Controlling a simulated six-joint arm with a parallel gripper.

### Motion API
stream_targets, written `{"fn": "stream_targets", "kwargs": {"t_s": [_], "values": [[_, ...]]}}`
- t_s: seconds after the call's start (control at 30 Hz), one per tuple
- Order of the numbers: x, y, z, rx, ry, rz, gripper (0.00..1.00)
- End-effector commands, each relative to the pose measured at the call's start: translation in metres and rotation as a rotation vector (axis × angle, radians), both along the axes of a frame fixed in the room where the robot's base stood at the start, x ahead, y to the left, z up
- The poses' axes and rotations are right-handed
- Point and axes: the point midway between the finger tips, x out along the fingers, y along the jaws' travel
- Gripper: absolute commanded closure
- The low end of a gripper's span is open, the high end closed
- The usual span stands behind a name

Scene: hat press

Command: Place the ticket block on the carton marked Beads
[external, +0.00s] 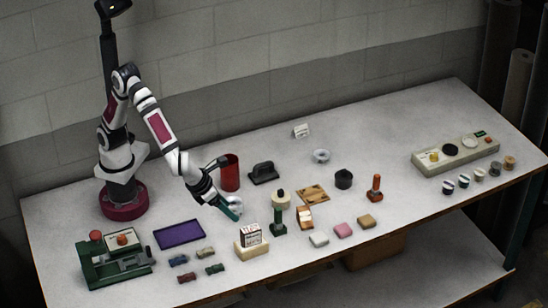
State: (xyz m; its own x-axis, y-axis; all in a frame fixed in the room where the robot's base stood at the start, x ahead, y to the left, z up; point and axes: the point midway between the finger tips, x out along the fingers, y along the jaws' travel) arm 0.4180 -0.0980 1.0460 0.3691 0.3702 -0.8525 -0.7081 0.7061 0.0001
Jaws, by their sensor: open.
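A small white box with dark print (250,234) sits on a cream block (252,249) at the front of the table. The print is too small to read, so I cannot tell whether it is the ticket block or the Beads carton. A small white folded piece with dark marks (301,131) stands at the back, and its marks are also unreadable. My gripper (232,209) is open, low over the table, behind and left of the printed box. A white round thing (237,203) is right beside its teal fingers; I cannot tell whether they touch.
A red cup (230,172) stands behind my gripper. A green bottle-like stamp (278,221) and an orange-and-white box (305,217) stand right of the printed box. A purple tray (180,235) and green press (115,261) are left.

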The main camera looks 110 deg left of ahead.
Motion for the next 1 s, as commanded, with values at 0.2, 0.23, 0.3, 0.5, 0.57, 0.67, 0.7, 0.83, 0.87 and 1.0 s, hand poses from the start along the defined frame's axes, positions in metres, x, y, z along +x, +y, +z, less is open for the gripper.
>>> {"fn": "stream_targets", "kwargs": {"t_s": [0.2, 0.23, 0.3, 0.5, 0.57, 0.67, 0.7, 0.83, 0.87, 1.0], "values": [[-0.021, 0.027, 0.019, -0.057, -0.025, 0.166, 0.31], [-0.036, 0.043, 0.027, -0.092, -0.04, 0.272, 0.31], [-0.085, 0.085, 0.046, -0.194, -0.085, 0.595, 0.31], [-0.24, 0.137, 0.053, -0.431, -0.196, 1.486, 0.31], [-0.267, 0.136, 0.048, -0.469, -0.212, 1.65, 0.31], [-0.288, 0.133, 0.042, -0.497, -0.224, 1.786, 0.31], [-0.291, 0.132, 0.041, -0.498, -0.222, 1.803, 0.31], [-0.291, 0.132, 0.041, -0.498, -0.223, 1.803, 0.31], [-0.29, 0.132, 0.042, -0.498, -0.223, 1.803, 0.31], [-0.29, 0.132, 0.042, -0.498, -0.224, 1.8, 0.31]]}}
